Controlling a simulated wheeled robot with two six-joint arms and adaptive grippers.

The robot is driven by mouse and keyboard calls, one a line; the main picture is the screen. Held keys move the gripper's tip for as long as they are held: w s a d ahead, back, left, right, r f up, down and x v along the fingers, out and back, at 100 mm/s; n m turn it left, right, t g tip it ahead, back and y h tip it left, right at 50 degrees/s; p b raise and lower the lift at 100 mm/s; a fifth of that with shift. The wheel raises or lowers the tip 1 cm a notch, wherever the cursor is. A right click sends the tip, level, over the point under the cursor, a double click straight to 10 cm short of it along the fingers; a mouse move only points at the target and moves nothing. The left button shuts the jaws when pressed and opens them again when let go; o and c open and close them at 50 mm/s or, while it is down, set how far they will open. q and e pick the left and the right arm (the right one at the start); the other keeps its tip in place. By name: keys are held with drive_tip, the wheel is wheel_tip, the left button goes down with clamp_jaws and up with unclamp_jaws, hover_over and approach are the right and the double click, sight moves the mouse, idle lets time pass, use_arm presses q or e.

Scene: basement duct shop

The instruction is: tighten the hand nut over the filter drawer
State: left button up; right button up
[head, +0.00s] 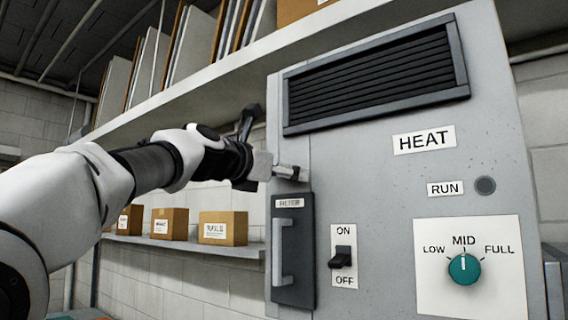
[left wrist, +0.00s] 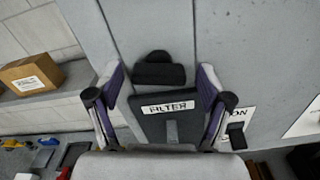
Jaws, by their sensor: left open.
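The hand nut (left wrist: 158,70) is a black knob with a rounded lobe on top, on the grey cabinet face just above the filter drawer in the left wrist view. The dark filter drawer (head: 292,285) has a FILTER label and a vertical grey handle; it also shows in the left wrist view (left wrist: 190,128). My left gripper (head: 290,173) is at the cabinet above the drawer and hides the nut in the head view. In the left wrist view its fingers (left wrist: 158,82) are open, one on each side of the nut, with visible gaps. My right gripper is out of view.
Right of the drawer are an ON/OFF switch (head: 342,258), a teal dial (head: 464,269) pointing at MID and a RUN button (head: 485,185). A vent grille (head: 375,75) is above. Cardboard boxes (head: 222,228) stand on a shelf at the left.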

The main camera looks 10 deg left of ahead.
use_arm(q)
drive_tip(key=shift+w+d, duration=0.1)
drive_tip(key=shift+w, duration=0.05)
drive_tip(key=shift+s+a+r, duration=0.1)
drive_tip(key=shift+s+a, duration=0.15)
drive_tip(key=shift+s, duration=0.15)
drive_tip(key=shift+c, duration=1)
drive_tip(key=shift+s, duration=0.15)
drive_tip(key=c, duration=1)
drive_tip(key=shift+o, duration=0.2)
